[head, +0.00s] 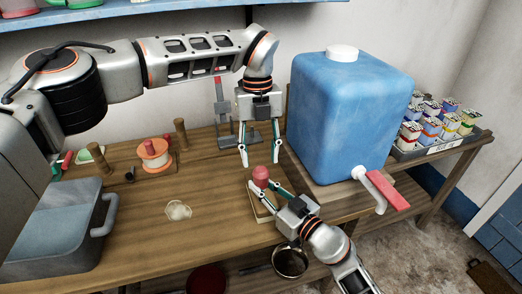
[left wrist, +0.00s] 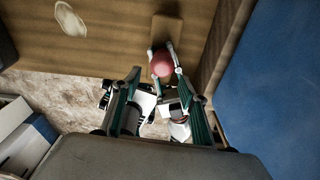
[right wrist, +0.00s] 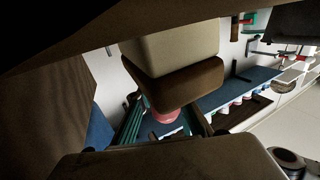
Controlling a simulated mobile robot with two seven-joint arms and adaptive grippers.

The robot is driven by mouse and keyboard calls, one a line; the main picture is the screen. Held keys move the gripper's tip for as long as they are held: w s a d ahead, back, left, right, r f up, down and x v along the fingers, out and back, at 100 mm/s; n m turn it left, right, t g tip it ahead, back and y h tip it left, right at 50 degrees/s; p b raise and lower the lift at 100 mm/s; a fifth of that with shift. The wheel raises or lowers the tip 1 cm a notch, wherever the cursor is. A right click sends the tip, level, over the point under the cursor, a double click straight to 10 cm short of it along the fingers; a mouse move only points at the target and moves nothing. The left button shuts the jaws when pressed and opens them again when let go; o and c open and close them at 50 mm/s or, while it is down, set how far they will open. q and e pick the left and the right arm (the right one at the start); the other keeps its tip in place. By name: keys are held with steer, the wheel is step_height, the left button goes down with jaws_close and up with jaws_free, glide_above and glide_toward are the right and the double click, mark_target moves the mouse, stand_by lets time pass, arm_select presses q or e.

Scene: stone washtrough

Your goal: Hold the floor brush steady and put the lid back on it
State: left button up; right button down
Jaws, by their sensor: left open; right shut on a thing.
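A round red-pink knob (head: 261,173) stands at the table's front edge, with a tan and brown block (head: 262,208) beside and below it. I take these for the floor brush, but cannot be sure. My right gripper (head: 263,185) is shut on the red-pink knob, which also shows in the right wrist view (right wrist: 165,115) in front of the beige and brown block (right wrist: 180,65). My left gripper (head: 260,161) is open and empty, pointing down just above the knob. In the left wrist view the knob (left wrist: 162,65) is close to its fingertips. I cannot make out a separate lid.
A blue water tank (head: 345,115) with a red-handled tap stands close on the right. A spool (head: 154,153) between wooden pegs, a pale patch (head: 178,210) and a grey basin (head: 55,225) are to the left. A pan (head: 290,261) sits below. The middle table is mostly clear.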

mark_target(261, 169)
arm_select(q)
steer(key=n, duration=0.3)
steer(key=shift+r, duration=0.1)
steer(key=n, duration=0.5)
steer(key=shift+r+t, duration=0.15)
steer(key=shift+t, duration=0.25)
steer(key=n, duration=0.6)
steer(key=shift+d+r+n+t, duration=0.2)
steer(key=shift+n+t, duration=0.1)
steer(key=shift+n, duration=0.1)
steer(key=shift+f, duration=4)
steer(key=shift+c, duration=0.4)
